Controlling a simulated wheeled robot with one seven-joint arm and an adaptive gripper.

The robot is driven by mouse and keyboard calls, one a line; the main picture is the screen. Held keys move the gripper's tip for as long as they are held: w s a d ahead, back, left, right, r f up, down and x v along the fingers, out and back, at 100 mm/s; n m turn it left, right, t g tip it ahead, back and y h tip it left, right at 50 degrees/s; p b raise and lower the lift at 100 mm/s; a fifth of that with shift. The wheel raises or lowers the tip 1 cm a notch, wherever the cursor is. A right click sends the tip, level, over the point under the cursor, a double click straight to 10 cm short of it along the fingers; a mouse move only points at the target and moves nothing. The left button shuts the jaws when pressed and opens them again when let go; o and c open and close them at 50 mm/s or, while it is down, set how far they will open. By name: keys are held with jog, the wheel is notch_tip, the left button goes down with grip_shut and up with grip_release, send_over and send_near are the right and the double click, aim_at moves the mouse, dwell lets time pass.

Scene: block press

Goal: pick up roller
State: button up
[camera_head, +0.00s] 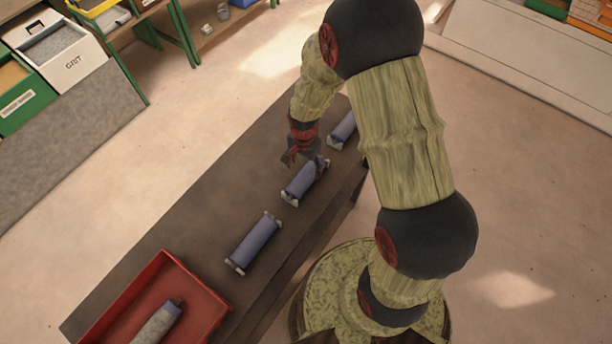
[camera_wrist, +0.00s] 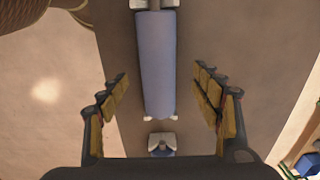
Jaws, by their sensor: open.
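Three blue rollers lie in a row on white end supports along a dark brown bench (camera_head: 205,190). The near one (camera_head: 253,243) is clear of my arm. The middle one (camera_head: 298,184) lies just below my gripper (camera_head: 306,162). The far one (camera_head: 343,127) is partly hidden by my arm. In the wrist view, my gripper (camera_wrist: 159,85) is open and empty, with its fingers spread either side of a blue roller (camera_wrist: 156,65). The roller lies lengthwise beyond the fingertips. I see no contact, but the height gap is hard to judge.
A red tray (camera_head: 187,270) at the bench's near end holds a grey roller (camera_head: 157,323). A white GRIT bin (camera_head: 68,62) and green shelving stand at upper left. A pale low structure (camera_head: 510,55) is at upper right. Floor on both sides of the bench is mostly clear.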

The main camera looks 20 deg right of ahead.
aim_at(306, 173)
jog(key=f, duration=0.6)
jog(key=shift+d+f+p, duration=0.25)
jog(key=shift+f+p, duration=0.1)
jog(key=shift+p, duration=0.05)
jog(key=shift+c, duration=0.5)
jog(key=c, duration=1.5)
grip_shut()
